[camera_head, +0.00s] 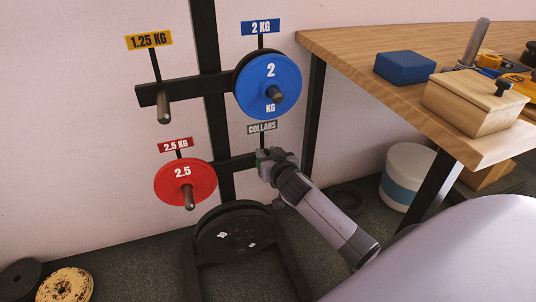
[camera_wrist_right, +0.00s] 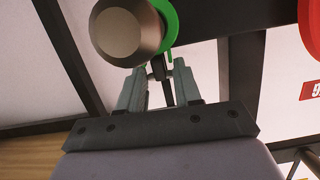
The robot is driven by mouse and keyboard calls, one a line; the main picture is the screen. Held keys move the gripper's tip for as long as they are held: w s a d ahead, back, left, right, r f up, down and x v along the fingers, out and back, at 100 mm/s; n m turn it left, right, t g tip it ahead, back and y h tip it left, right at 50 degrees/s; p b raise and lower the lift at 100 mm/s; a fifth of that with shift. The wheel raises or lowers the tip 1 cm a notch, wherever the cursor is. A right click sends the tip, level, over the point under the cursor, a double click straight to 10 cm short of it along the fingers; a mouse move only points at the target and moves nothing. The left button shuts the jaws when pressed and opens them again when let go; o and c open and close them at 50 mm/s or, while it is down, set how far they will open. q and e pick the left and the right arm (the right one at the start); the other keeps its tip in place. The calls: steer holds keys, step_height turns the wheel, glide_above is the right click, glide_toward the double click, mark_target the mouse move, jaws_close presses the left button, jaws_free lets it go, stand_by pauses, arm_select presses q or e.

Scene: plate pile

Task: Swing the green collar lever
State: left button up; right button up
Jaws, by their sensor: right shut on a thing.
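The green collar (camera_wrist_right: 171,20) sits around the end of a metal peg (camera_wrist_right: 127,30) in the right wrist view. Its lever (camera_wrist_right: 158,68) looks dark and sits between my right fingertips. My right gripper (camera_wrist_right: 160,76) is shut on this lever, just beside the peg. In the head view my right gripper (camera_head: 266,160) is at the peg under the "COLLARS" sign (camera_head: 262,128). It hides most of the collar there; only a sliver of green shows. My left gripper is in neither view.
Above hangs a blue 2 kg plate (camera_head: 268,90); to the left are a red 2.5 kg plate (camera_head: 176,190) and an empty 1.25 kg peg (camera_head: 163,108). Black plates (camera_head: 235,232) stand low on the rack. A wooden table (camera_head: 360,50) is at right, with a white bucket (camera_head: 405,165) below.

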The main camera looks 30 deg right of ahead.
arm_select(q)
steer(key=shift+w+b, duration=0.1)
steer(key=shift+b, duration=0.2)
arm_select(e)
steer(key=shift+f, duration=0.9)
stand_by(0.5)
steer(key=o, duration=0.8)
steer(key=shift+w+r, duration=0.1)
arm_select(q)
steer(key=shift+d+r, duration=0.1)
arm_select(e)
steer(key=shift+r, duration=0.1)
steer(key=shift+s+a+r+p, duration=0.15)
steer(key=shift+s+p, duration=0.2)
steer(key=shift+s, duration=0.15)
steer(key=p+v, duration=0.1)
steer(key=v, duration=0.3)
steer(key=shift+s, duration=0.35)
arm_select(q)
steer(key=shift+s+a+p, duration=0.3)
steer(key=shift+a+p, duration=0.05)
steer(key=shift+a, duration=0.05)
arm_select(e)
steer(key=shift+s+a+r, duration=0.15)
steer(key=shift+s, duration=0.5)
